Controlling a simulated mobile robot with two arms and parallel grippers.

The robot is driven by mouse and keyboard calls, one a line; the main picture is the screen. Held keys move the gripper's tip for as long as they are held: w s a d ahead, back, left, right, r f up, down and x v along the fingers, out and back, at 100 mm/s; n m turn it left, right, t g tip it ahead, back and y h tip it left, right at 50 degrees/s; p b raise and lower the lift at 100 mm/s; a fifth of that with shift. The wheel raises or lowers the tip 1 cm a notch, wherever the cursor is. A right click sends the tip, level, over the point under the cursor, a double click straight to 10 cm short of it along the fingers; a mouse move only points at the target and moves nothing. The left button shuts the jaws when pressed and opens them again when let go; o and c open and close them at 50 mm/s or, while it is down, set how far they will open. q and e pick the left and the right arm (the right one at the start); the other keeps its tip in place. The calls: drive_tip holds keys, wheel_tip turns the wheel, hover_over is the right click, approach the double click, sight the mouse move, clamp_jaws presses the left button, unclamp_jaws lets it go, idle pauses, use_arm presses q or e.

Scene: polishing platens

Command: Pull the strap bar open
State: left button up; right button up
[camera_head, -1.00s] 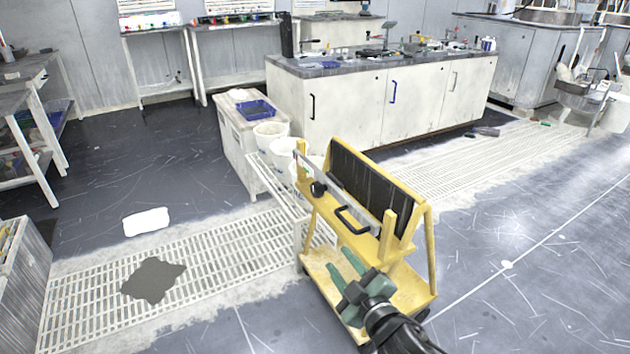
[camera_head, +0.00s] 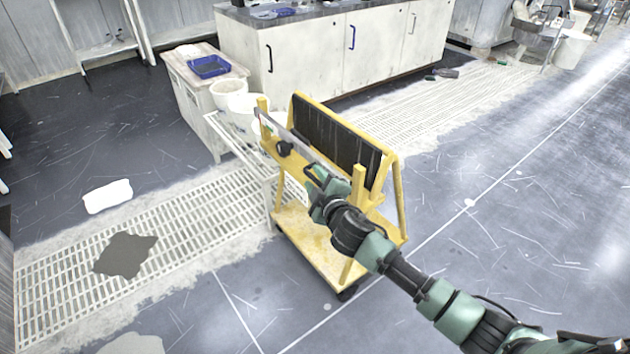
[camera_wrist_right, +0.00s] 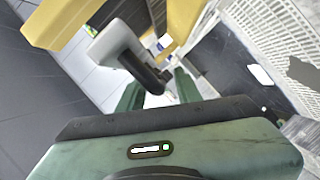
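The strap bar (camera_head: 271,122) is a thin grey bar across the front of a yellow cart (camera_head: 318,250), before dark upright panels (camera_head: 335,135). A black knob (camera_head: 284,148) sits near its left end. My right gripper (camera_head: 315,176) is at the bar's black handle and mostly hides it in the head view. In the right wrist view, my right gripper (camera_wrist_right: 158,88) has its green fingers apart, with the black handle (camera_wrist_right: 142,70) between or just beyond their tips. Contact cannot be told. The bar's grey end (camera_wrist_right: 113,42) shows beside the handle. My left gripper is out of view.
White buckets (camera_head: 229,92) and a white stand (camera_head: 232,135) are close to the cart's left. A white cabinet row (camera_head: 310,55) stands behind. A floor grating (camera_head: 190,215) runs left, with a dark patch (camera_head: 125,254).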

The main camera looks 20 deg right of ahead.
clamp_jaws()
idle(1.4)
